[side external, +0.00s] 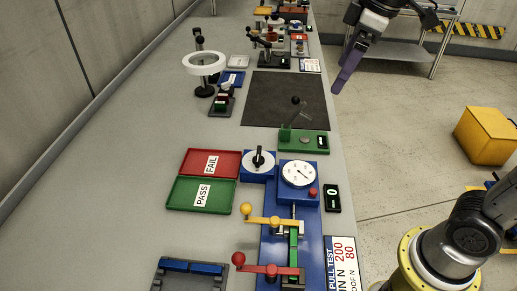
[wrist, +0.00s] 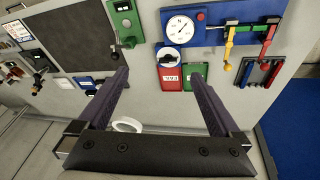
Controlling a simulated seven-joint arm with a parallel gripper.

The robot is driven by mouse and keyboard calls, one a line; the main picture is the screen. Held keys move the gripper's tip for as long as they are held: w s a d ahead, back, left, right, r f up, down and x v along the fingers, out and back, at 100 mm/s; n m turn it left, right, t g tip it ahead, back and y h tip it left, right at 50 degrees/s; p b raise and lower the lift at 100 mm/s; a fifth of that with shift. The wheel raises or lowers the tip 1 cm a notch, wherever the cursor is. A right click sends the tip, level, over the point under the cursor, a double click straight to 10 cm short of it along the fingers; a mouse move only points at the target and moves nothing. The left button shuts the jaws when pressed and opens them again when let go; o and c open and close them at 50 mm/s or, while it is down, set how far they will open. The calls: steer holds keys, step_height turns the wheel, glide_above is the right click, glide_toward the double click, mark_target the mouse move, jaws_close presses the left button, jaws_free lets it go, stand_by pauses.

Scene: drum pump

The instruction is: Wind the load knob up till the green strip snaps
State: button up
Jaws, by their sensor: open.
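The load knob (side external: 258,159) is a black bar handle on a white disc, set on a blue block left of the round dial gauge (side external: 298,174). It also shows in the wrist view (wrist: 171,60), beyond the space between my fingers. The green strip (side external: 293,238) runs along the blue tester bed (side external: 270,225), between the yellow-lever clamp (side external: 272,221) and the red-lever clamp (side external: 270,269). It looks unbroken, though the levers partly cover it. My gripper (side external: 338,88) is open and empty, held high beyond the bench's right edge, well away from the knob. Its two purple fingers (wrist: 159,76) are spread.
A red FAIL tray (side external: 210,154) and a green PASS tray (side external: 185,195) lie left of the tester. A dark mat (side external: 285,92) lies bare farther back. A ring lamp (side external: 203,63) stands at the left.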

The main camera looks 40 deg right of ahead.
steer(key=w+a+f+n+g, duration=0.1)
steer(key=w+a+f, duration=0.15)
steer(key=w, duration=0.45)
steer(key=n+g, duration=0.2)
steer(key=g, duration=0.1)
glide_above(258, 153)
step_height(258, 153, down, 10)
steer(key=f, duration=0.1)
step_height(258, 153, down, 13)
steer(key=shift+r, duration=0.15)
steer(key=c, duration=1.2)
steer(key=shift+o, duration=0.2)
